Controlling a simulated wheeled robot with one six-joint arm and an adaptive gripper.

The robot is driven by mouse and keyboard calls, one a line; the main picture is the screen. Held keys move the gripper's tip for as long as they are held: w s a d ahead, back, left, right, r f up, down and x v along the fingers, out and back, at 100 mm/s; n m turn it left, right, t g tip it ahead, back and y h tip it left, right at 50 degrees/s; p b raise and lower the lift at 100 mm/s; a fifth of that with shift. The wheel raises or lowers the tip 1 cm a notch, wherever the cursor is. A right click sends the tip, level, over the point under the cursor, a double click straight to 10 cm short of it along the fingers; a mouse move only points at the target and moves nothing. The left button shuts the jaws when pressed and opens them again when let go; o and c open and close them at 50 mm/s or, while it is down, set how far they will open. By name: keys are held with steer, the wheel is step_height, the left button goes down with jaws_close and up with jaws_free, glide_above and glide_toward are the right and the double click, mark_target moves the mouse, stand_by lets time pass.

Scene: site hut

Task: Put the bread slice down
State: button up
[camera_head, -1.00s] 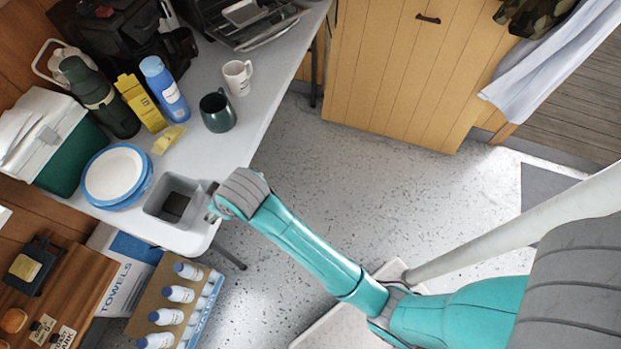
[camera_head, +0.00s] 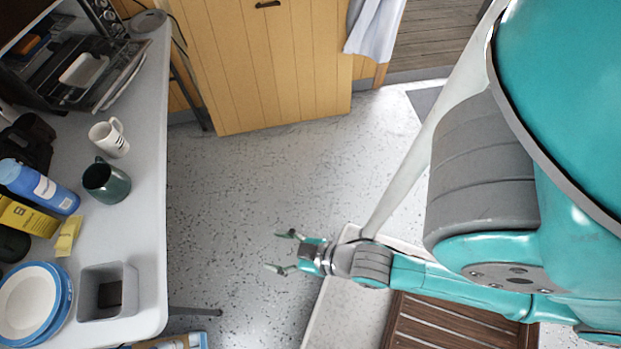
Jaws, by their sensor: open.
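My gripper (camera_head: 281,252) is open, with its two fingers spread and nothing between them. It is over the speckled floor, to the right of the table and apart from it. A small grey square bin (camera_head: 91,311) stands at the table's near right corner. A dark brown flat piece (camera_head: 110,294) lies in its bottom; it may be the bread slice, but I cannot tell for sure. No other bread slice is clear in this view.
The grey table (camera_head: 146,180) holds blue-rimmed plates (camera_head: 30,302), a yellow piece (camera_head: 68,236), a blue bottle (camera_head: 37,187), a dark green mug (camera_head: 105,181), a white mug (camera_head: 109,138) and an open oven (camera_head: 85,70). The floor between table and gripper is clear. A brown slatted surface (camera_head: 450,325) lies below my arm.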

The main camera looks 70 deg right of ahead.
steer(key=s+d+r+m+t+h, duration=0.1)
steer(key=s+d+r+t, duration=0.1)
steer(key=s+r, duration=0.8)
steer(key=shift+s+d, duration=0.15)
steer(key=shift+s, duration=0.05)
stand_by(0.9)
